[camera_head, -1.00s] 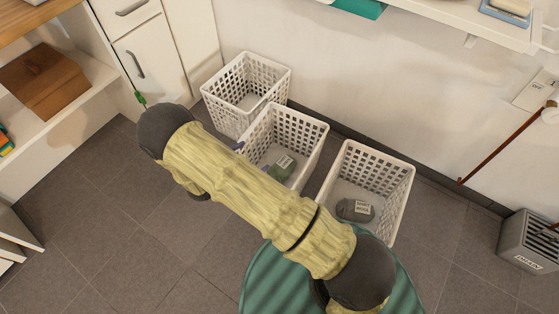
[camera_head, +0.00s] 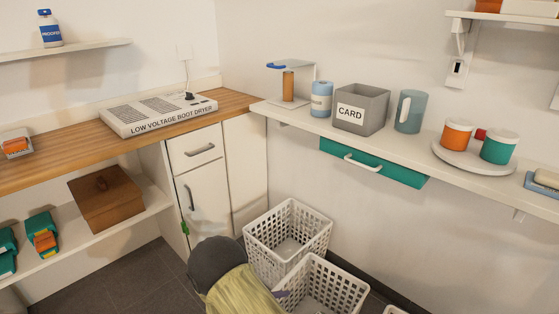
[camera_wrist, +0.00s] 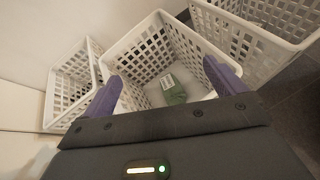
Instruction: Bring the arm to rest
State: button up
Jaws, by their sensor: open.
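My gripper (camera_wrist: 156,88) shows in the wrist view with its two purple fingers spread wide and nothing between them. It points down over the middle white basket (camera_wrist: 146,55). A green item with a pale label (camera_wrist: 174,90) lies on that basket's floor, apart from the fingers. In the head view my yellow-sleeved arm is at the bottom, in front of the baskets. The middle basket (camera_head: 325,285) is partly cut off there, and its contents are hidden.
Another white basket (camera_head: 288,238) stands behind, by the white cabinet (camera_head: 207,197), and looks empty. A third basket (camera_wrist: 262,38) stands on the other side. A shelf (camera_head: 400,146) with a grey CARD box (camera_head: 361,110) and a teal drawer (camera_head: 372,165) is above.

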jog(key=s+d+r+m+g+y+p, duration=0.1)
jog(key=s+d+r+m+y, duration=0.35)
jog(key=r+m, duration=0.35)
jog(key=s+d+r+m+g+y+p, duration=0.25)
jog(key=s+r+m, duration=0.3)
jog(key=r, duration=0.45)
jog(key=s+d+r+m+g+y+p, duration=0.1)
jog(key=s+d+r+m+y, duration=0.3)
jog(key=r+m, duration=0.4)
notch_tip(320, 180, up, 38)
jog(key=p, duration=3.7)
jog(key=shift+r, duration=0.15)
jog(key=shift+d+t, duration=0.1)
jog(key=shift+t, duration=0.15)
